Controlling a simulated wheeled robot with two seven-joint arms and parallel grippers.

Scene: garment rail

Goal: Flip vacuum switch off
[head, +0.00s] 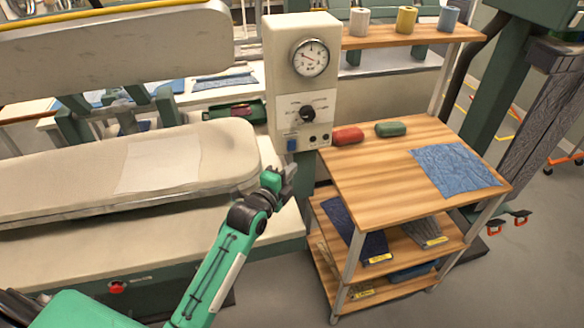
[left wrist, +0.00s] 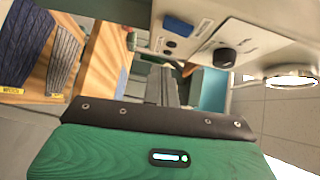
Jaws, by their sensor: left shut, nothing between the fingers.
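The cream control box (head: 272,75) stands upright behind the table, with a round gauge (head: 310,58) at its top. Below the gauge is a black rotary knob (head: 307,113), and at the lower left a blue switch (head: 292,144) next to small dark buttons. The labels are too small to read, so I cannot tell which control is the vacuum switch. My left gripper (head: 289,174) is shut and empty, just below the blue switch and apart from it. In the left wrist view its fingers (left wrist: 162,86) point towards the area beside the panel; the blue switch (left wrist: 178,26) and knob (left wrist: 224,57) show above.
A padded press board (head: 80,175) lies left, under a raised upper pad (head: 120,45). A wooden table (head: 370,172) to the right carries a red roll (head: 347,136), a green roll (head: 390,129) and a blue cloth (head: 455,170). Folded fabrics lie on shelves below.

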